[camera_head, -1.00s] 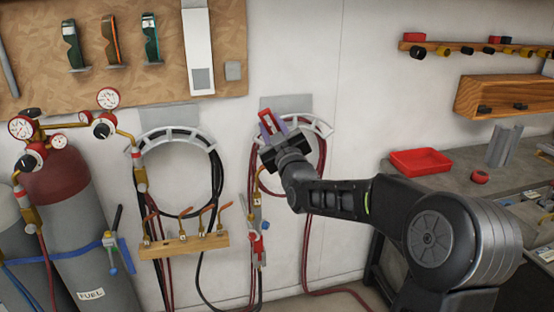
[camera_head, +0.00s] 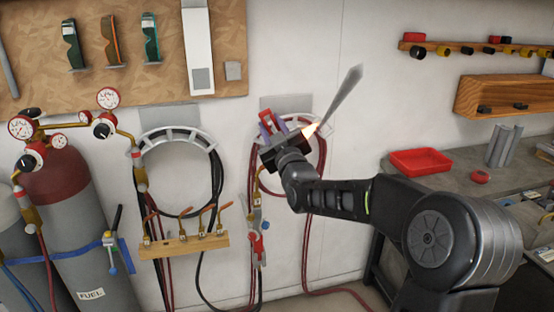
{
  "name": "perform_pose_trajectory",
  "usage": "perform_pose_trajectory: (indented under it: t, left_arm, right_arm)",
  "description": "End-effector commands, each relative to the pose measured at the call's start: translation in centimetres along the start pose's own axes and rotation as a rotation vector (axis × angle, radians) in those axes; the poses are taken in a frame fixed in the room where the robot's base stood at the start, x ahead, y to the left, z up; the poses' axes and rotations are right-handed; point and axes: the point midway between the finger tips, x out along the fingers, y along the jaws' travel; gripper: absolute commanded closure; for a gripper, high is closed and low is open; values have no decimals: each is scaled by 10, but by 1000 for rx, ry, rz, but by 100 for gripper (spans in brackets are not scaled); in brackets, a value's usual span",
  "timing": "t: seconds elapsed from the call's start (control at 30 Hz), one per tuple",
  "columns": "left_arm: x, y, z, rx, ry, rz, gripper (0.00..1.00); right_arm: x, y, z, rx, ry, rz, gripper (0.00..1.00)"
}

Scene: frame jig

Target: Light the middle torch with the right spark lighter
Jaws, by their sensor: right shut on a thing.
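My right gripper (camera_head: 282,138) is raised in front of the right hose hanger and is shut on a red thing (camera_head: 268,121), taken to be the spark lighter. An orange flame (camera_head: 312,128) with a long grey plume (camera_head: 342,98) rises up and right from beside the gripper. The nozzle it comes from is hidden. A torch (camera_head: 257,215) with brass and red fittings hangs upright just below the gripper; its upper end is hidden behind my arm. Several copper tips (camera_head: 182,235) stand in a wooden rack (camera_head: 190,246) at left. My left gripper is out of view.
Gas cylinders (camera_head: 70,210) with gauges stand at far left. Hoses (camera_head: 305,250) hang down the wall. A bench with a red tray (camera_head: 420,161) lies right, behind my arm.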

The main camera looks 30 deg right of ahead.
Motion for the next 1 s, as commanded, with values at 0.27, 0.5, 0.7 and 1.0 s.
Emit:
perform_pose_trajectory:
  t: [0.27,0.5,0.7,1.0]
  left_arm:
    - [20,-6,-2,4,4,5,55]
    - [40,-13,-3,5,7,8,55]
    - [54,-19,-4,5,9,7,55]
    - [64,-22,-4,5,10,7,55]
  right_arm:
    - [-27,-4,-3,0,4,2,100]
    - [-65,-8,-13,-1,4,2,100]
    - [-96,-11,-20,0,4,1,100]
    - [-128,-13,-29,0,1,1,100]
